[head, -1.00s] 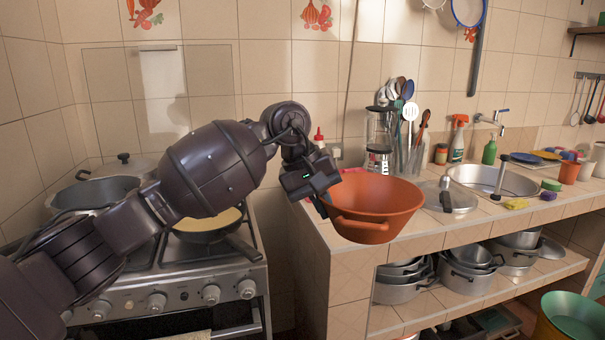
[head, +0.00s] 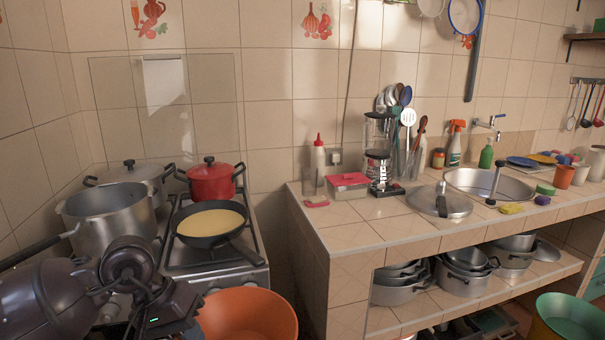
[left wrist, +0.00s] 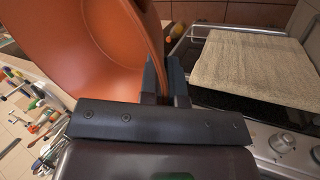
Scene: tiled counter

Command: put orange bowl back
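The orange bowl (head: 250,316) is at the bottom of the head view, in front of the stove and left of the counter's end; its lower part is cut off by the frame. My left gripper (head: 182,318) is at the bowl's left side. In the left wrist view, the gripper's dark fingers (left wrist: 165,78) are closed on the rim of the bowl (left wrist: 105,50), which hangs tilted in that picture. My right gripper is in neither view.
The stove holds a frying pan (head: 211,223), a red pot (head: 211,180) and grey pots (head: 109,215). The tiled counter (head: 375,227) has a clear front left part, with a metal lid (head: 440,201) further right. Stacked pots (head: 463,278) fill part of the shelf below. A green bowl (head: 570,318) is at lower right.

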